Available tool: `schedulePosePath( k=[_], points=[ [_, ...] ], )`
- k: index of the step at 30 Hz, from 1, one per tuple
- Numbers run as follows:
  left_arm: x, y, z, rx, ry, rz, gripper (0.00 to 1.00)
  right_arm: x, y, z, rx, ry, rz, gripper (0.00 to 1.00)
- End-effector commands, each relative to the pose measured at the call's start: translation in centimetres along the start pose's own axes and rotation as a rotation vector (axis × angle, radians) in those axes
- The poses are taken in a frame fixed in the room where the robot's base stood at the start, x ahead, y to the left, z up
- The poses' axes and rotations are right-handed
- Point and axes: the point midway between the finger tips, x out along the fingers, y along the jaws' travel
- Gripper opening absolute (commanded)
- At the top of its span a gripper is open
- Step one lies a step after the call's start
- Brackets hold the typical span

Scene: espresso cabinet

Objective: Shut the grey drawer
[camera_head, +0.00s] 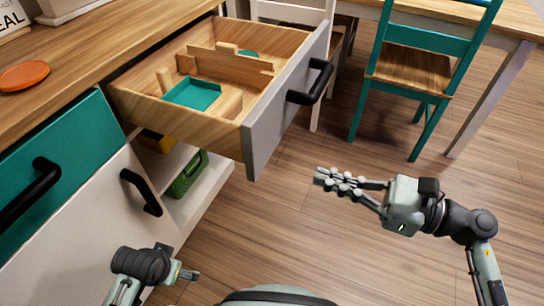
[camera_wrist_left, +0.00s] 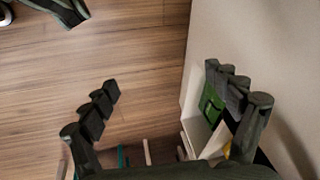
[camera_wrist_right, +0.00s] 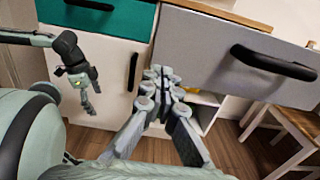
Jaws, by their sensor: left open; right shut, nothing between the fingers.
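The grey drawer (camera_head: 262,125) stands pulled out from the cabinet, its wooden inside in full view. Its black bar handle (camera_head: 312,84) is on the grey front; the front and handle (camera_wrist_right: 272,64) also fill the upper right of the right wrist view. My right gripper (camera_head: 321,178) is shut and empty, in front of and below the drawer front, apart from it; its fingers (camera_wrist_right: 163,78) show closed together. My left gripper (camera_wrist_left: 161,80) is open and empty, low beside the white cabinet face; in the head view only part of it shows at the lower left.
Inside the drawer are wooden dividers and a teal tray (camera_head: 192,93). A teal drawer (camera_head: 70,145) is shut at the left, above a white door (camera_head: 95,215). An open shelf holds a green item (camera_head: 187,175). A teal chair (camera_head: 415,70) stands right; floor between is clear.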

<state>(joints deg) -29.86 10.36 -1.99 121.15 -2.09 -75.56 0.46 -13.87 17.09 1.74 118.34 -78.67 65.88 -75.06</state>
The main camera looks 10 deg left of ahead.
Motion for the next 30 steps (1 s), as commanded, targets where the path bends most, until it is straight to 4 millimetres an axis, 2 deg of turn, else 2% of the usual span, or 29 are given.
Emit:
schedulePosePath(
  k=[3,9,15,21,30],
  points=[
    [1.0,0.2,0.2,-0.001,-0.007,0.008,0.88,2.8,0.0,0.4,0.002,-0.005,0.001,0.0],
    [2.9,0.7,0.7,-0.002,-0.013,0.02,0.88,6.9,0.0,0.3,0.002,-0.004,0.001,0.0],
    [4.3,1.0,1.2,-0.004,-0.019,0.03,0.88,9.7,0.0,0.2,0.004,-0.002,0.001,0.0],
    [4.9,1.2,1.5,-0.005,-0.02,0.033,0.88,10.7,0.1,0.0,0.002,0.001,0.002,0.0],
    [4.9,1.2,1.5,-0.004,-0.02,0.033,0.88,10.7,0.1,-0.1,0.002,0.002,0.002,0.0]
  ],
)
